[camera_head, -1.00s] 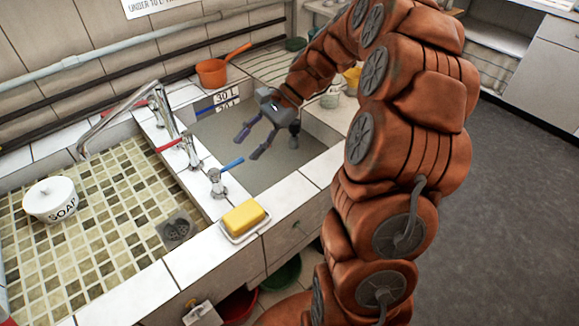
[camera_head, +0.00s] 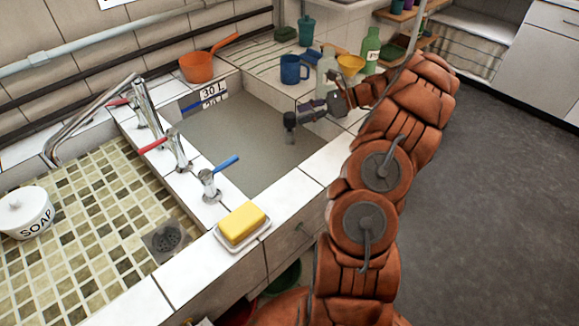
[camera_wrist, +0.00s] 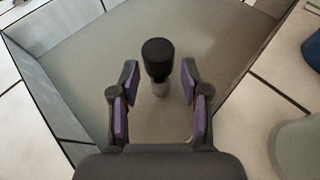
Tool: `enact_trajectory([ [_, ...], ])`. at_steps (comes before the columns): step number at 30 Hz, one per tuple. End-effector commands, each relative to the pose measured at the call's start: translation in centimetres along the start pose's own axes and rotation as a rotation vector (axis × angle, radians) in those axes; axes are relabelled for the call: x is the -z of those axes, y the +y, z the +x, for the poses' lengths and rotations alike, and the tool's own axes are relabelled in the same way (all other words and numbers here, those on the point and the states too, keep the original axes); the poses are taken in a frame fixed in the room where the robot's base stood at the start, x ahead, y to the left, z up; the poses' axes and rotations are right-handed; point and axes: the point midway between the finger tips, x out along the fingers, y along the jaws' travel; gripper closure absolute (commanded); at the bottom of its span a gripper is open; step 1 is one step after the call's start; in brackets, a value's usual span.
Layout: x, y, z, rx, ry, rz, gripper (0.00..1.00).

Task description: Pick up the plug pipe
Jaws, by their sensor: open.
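The plug pipe (camera_wrist: 157,60) stands in the grey water of the right basin, with a black cap on top and a paler stem below. In the wrist view it is between my open fingertips, with a gap on both sides. In the head view its dark cap (camera_head: 290,119) shows at the left end of my gripper (camera_head: 306,110), which reaches over the basin from the right. My gripper holds nothing. The lower end of the pipe is hidden by the murky water.
Taps with red and blue handles (camera_head: 210,183) stand on the divider left of the basin. Yellow soap (camera_head: 241,222) lies on the front ledge. A blue mug (camera_head: 292,69), glass bottle (camera_head: 326,72) and yellow funnel (camera_head: 350,64) stand behind my gripper. An orange pan (camera_head: 198,68) sits at the back.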

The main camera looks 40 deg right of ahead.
Motion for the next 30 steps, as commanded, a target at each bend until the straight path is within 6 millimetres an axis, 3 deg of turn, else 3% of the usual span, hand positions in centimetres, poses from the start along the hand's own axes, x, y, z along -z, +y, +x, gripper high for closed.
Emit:
enact_trajectory([
  [14, 0.0, 0.1, 3.2, 0.000, -0.001, 0.002, 0.54],
  [24, -0.2, 0.2, 7.4, 0.001, 0.000, 0.002, 0.54],
  [30, -0.1, 0.2, 7.7, 0.003, 0.000, 0.001, 0.54],
])
